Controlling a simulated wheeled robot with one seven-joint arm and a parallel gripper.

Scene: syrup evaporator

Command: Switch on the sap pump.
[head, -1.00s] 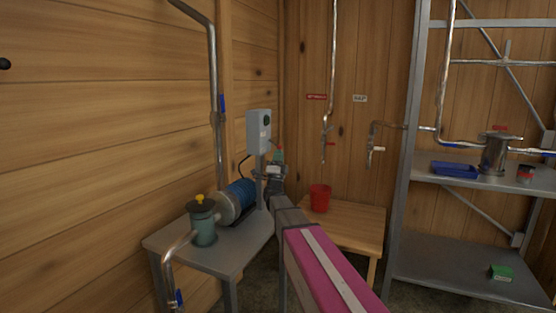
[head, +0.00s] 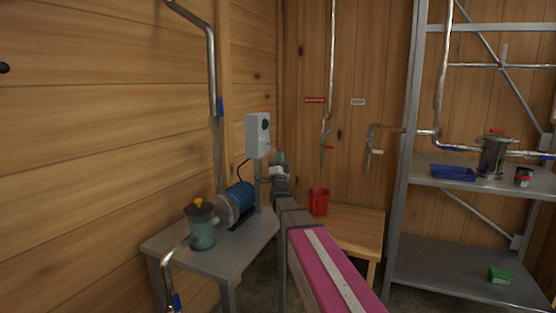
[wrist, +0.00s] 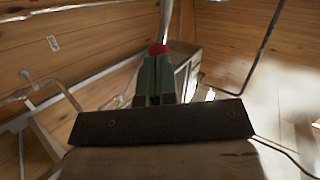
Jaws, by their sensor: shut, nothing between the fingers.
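The sap pump (head: 237,197), with a blue ribbed motor, sits on a small grey table (head: 228,262) by the left wall. A light grey switch box (head: 257,135) stands on a post behind it, with a dark panel and a round, greenish control on its right face. My gripper (head: 278,156) is shut and empty, just right of and a little below the box. Contact is not visible. In the wrist view the closed green fingers (wrist: 154,78) point away, with a red spot at their tips. A grey box-like shape is partly hidden behind them.
A green strainer jar (head: 201,226) with a yellow knob stands before the motor. A red bucket (head: 318,201) is on a wooden bench (head: 345,226). A metal shelf (head: 455,275) holds a blue tray (head: 453,173) and a steel pot (head: 491,156). Pipes run along both walls.

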